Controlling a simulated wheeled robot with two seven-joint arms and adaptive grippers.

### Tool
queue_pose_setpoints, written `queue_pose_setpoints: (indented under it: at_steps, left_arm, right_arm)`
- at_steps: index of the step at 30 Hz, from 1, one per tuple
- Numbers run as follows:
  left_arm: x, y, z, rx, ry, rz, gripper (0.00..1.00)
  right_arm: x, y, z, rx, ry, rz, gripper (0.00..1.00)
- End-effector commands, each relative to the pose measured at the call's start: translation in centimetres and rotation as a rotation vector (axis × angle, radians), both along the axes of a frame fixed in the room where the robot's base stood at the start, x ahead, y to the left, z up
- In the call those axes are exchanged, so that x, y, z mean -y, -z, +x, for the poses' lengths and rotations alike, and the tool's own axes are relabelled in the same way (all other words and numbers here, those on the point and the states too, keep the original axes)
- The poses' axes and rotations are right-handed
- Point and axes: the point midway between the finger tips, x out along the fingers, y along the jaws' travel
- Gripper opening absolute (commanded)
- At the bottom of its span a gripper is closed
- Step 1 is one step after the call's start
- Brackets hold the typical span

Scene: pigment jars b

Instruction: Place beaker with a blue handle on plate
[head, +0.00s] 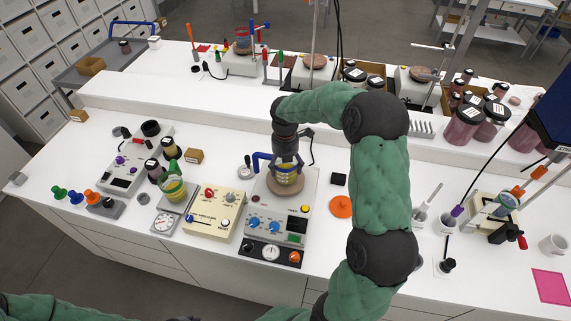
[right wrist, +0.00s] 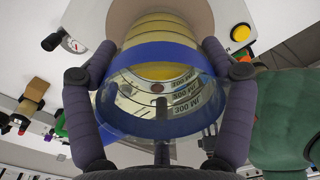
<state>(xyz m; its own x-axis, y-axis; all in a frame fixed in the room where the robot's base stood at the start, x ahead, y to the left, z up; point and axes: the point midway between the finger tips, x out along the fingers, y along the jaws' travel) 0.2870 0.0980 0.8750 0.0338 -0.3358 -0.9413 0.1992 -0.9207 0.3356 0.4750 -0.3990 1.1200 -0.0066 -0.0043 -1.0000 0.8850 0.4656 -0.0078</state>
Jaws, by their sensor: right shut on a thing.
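The beaker with a blue handle (head: 284,178) has yellow contents and is upright over the round brown plate (head: 287,194) of the grey stirrer in the head view. My right gripper (head: 287,163) comes down on it from above and is shut on it. In the right wrist view the beaker (right wrist: 158,100) shows its blue band and "300 ML" marking between the two fingers (right wrist: 160,88). Part of the plate (right wrist: 117,18) shows behind it. I cannot tell whether the beaker's bottom touches the plate. My left gripper is out of view.
A green-handled beaker (head: 173,188) stands on a scale to the left, near a cream control box (head: 215,213). A raised shelf runs behind.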

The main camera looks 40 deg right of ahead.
Motion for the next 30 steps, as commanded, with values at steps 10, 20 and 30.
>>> queue_pose_setpoints:
  at_steps: [10, 20, 30]
  left_arm:
    - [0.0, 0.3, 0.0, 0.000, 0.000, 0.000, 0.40]
    - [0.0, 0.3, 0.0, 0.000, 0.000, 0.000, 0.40]
    - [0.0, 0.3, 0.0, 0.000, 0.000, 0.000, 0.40]
  right_arm:
    - [0.0, 0.6, 0.0, 0.000, 0.000, -0.001, 0.31]
    - [0.0, 0.6, 0.0, 0.000, 0.000, 0.000, 1.00]
    - [0.0, -1.0, 0.1, 0.003, 0.000, -0.002, 1.00]
